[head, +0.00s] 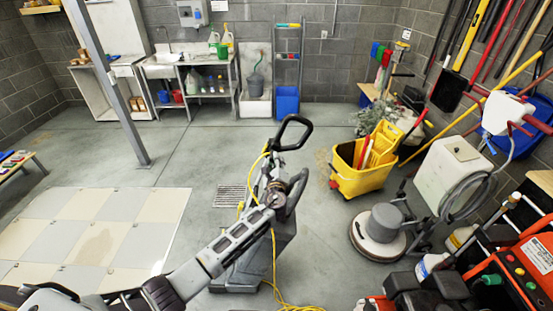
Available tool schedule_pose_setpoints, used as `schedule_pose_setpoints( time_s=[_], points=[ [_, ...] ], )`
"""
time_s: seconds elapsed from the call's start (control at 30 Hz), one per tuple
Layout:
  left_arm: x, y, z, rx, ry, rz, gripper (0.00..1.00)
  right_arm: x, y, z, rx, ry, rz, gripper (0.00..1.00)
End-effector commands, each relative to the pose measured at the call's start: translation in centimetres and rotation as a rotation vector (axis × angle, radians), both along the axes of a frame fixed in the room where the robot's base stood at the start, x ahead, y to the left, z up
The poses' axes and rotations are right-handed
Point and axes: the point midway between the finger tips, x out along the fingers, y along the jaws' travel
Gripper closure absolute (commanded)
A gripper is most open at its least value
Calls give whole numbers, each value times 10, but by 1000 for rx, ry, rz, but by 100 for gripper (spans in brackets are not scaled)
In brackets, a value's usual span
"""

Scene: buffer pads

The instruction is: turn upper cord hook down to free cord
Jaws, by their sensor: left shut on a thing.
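An upright grey floor machine (285,240) stands in the middle of the floor, with a black loop handle (306,124) at its top. A yellow cord (274,262) runs along the machine's upper post and down its front to the floor. My left arm reaches in from the lower left, and my left gripper (273,189) is at the machine's upper post, shut on a small part there. That part fits the upper cord hook, but the fingers hide it and its angle cannot be told. My right gripper is not in view.
A yellow mop bucket (362,166) and a round floor polisher (380,232) stand to the right of the machine. A grey pole (112,85) rises at the left beside pale floor tiles (88,238). Loose cord lies on the floor at the machine's front. Floor behind the machine is clear.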

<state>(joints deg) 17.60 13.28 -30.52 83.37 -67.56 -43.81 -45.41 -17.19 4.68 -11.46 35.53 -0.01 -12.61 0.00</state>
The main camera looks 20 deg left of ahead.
Motion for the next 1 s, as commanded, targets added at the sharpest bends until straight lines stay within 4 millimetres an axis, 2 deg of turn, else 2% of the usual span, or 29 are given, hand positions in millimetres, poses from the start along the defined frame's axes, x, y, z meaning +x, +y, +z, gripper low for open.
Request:
schedule_pose_setpoints(
  time_s=[0.3, 0.77, 0.8, 0.93, 1.0],
  points=[
    [-1, 1, -4, 131, 41, -2, 100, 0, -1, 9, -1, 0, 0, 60],
    [-2, 1, -5, 149, 47, -2, 100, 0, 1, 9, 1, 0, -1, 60],
    [-2, 1, -5, 149, 47, -2, 79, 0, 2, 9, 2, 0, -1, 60],
    [-1, 1, -5, 148, 46, -1, 63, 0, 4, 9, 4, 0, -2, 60],
    [-1, 1, -4, 148, 46, -1, 61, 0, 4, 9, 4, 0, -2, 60]
  ],
)
